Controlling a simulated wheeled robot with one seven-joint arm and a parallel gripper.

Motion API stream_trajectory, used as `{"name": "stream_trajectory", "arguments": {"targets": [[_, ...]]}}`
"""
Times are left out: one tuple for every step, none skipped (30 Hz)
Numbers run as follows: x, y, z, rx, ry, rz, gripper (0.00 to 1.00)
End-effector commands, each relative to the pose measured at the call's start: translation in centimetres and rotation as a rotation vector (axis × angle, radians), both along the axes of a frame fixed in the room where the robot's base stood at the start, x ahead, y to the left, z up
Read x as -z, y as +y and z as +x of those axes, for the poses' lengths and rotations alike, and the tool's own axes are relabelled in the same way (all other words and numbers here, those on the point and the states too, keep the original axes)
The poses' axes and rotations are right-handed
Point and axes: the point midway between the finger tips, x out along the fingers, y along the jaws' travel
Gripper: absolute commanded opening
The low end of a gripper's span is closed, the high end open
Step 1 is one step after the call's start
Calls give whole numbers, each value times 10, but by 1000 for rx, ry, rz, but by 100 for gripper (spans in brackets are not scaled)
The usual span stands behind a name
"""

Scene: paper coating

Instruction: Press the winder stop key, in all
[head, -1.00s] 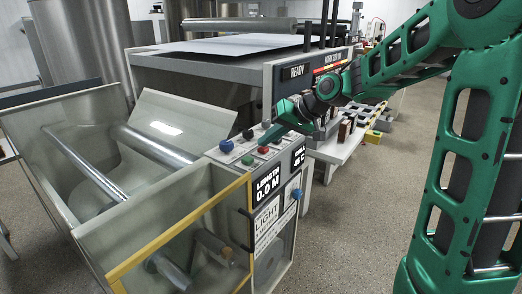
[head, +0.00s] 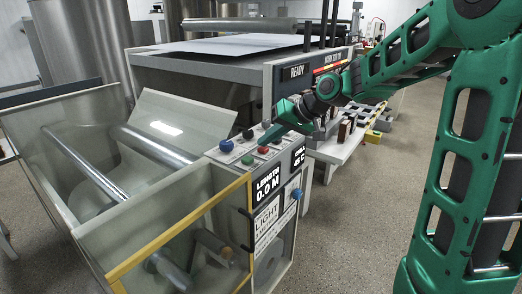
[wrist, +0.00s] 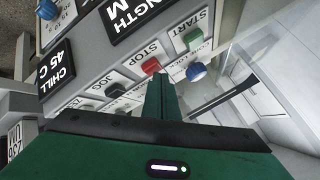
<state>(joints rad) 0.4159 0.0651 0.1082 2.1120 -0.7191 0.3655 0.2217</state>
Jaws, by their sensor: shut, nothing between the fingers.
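The red stop key (wrist: 151,66) is on the winder's key panel, beside its STOP label in the wrist view. It also shows as a small red key (head: 262,150) in the head view. My gripper (wrist: 161,80) is shut and empty. Its fingertips are close to the red key, just below it in the wrist view, and over the panel in the head view (head: 264,141). I cannot tell whether they touch the panel. The red key is not covered by the fingers in the wrist view.
The green START key (wrist: 194,40) and a blue knob (wrist: 196,72) sit to the right of the stop key. A JOG key (wrist: 113,87) is to its left. The length display (head: 267,186) reads 0.0 M. The winder's clear guard (head: 185,225) stands in front.

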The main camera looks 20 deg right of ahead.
Motion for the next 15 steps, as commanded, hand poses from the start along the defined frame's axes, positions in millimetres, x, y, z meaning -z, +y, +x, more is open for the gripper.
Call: {"name": "stream_trajectory", "arguments": {"targets": [[-3,0,0,0,-1,0,0],[-5,0,0,0,-2,0,0],[-7,0,0,0,-1,0,0],[-8,0,0,-1,-2,-1,0],[-9,0,0,-1,-2,-1,0],[-11,0,0,-1,-1,-2,0],[-11,0,0,0,0,-1,0],[-12,0,0,0,0,-1,0],[-12,0,0,0,0,-1,0],[-12,0,0,0,0,-1,0],[-12,0,0,0,0,-1,0],[-12,0,0,-1,0,-1,0],[-12,0,0,-1,0,-1,0],[-12,0,0,-1,0,-1,0],[-12,0,0,-1,0,-1,0]]}}
